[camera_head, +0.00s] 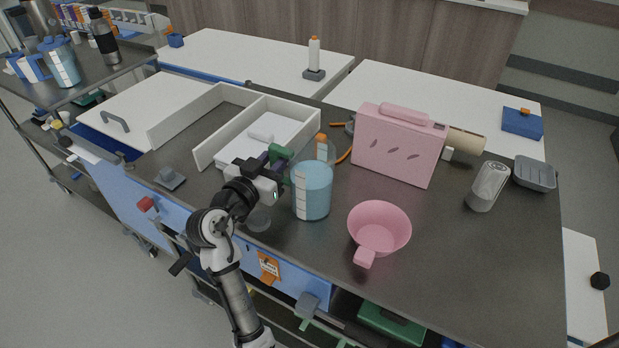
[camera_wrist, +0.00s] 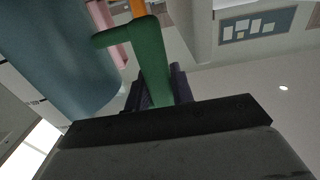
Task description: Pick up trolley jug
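The trolley jug (camera_head: 312,191) is a see-through jug with blue contents, a white scale strip, a green handle and an orange part at its top. It is upright at the front middle of the dark worktop. My gripper (camera_head: 281,166) reaches it from the left, at the handle side. In the wrist view the green handle (camera_wrist: 152,65) runs down between my dark fingers, which lie close against it on both sides. The blue jug body (camera_wrist: 62,55) fills the left of that view. Its base shows no clear gap from the worktop.
A pink bowl-like cup with a handle (camera_head: 379,229) stands right of the jug, and a pink case (camera_head: 399,144) behind it. A small clear cup (camera_head: 258,219) is near the front edge. A can (camera_head: 488,187) stands farther right.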

